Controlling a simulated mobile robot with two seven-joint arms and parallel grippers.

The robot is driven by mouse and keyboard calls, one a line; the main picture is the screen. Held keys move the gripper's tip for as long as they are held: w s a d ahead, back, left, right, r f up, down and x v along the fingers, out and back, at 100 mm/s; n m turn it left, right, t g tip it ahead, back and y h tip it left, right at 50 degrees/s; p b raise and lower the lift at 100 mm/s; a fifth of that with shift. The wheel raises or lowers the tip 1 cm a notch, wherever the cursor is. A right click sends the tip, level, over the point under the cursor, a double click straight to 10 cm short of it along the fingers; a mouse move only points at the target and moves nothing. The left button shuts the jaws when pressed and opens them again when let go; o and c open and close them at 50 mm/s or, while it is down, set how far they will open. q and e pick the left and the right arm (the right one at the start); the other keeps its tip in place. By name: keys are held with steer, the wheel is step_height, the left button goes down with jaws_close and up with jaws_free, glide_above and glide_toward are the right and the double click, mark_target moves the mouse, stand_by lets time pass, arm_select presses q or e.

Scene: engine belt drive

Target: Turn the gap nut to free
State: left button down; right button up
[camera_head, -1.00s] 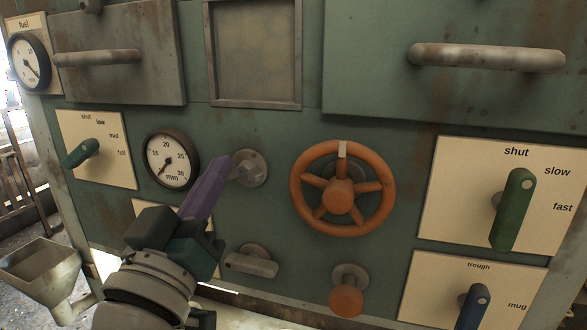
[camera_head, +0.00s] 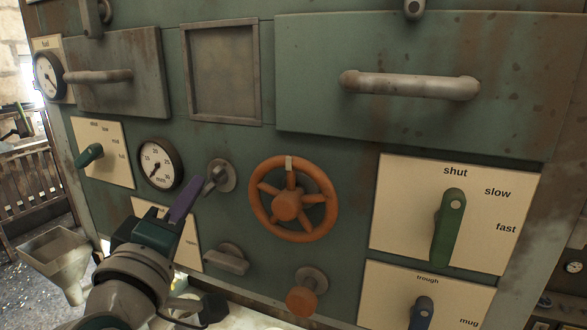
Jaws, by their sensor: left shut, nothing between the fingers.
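A small grey metal fitting (camera_head: 221,175) on a round base, with a short lever-like piece pointing down to the left, sits right of the mm gauge (camera_head: 160,165). I take it for the gap nut, but no label names it. My left gripper (camera_head: 193,187) has purple fingers, shut and empty. Their tips are just left of and below the fitting, and I cannot tell whether they touch it. The gripper partly covers a cream label plate (camera_head: 188,246) below. My right gripper is not in view.
An orange handwheel (camera_head: 287,206) is right of the fitting. A grey lever (camera_head: 226,260) and an orange knob (camera_head: 301,300) are below. A green lever (camera_head: 447,228) on a shut/slow/fast plate is farther right. A hopper (camera_head: 57,262) stands at lower left.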

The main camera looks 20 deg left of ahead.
arm_select(q)
steer(key=shift+d+n+g+p, duration=0.15)
steer(key=shift+n+g+p, duration=0.3)
steer(key=shift+n, duration=0.55)
steer(key=shift+d+f+n+g+p, duration=0.15)
steer(key=shift+n+g+p, duration=0.25)
steer(key=shift+n, duration=0.5)
steer(key=shift+d+f+n+g+p, duration=0.15)
steer(key=shift+n+p, duration=0.3)
steer(key=shift+n, duration=0.45)
steer(key=shift+a, duration=0.15)
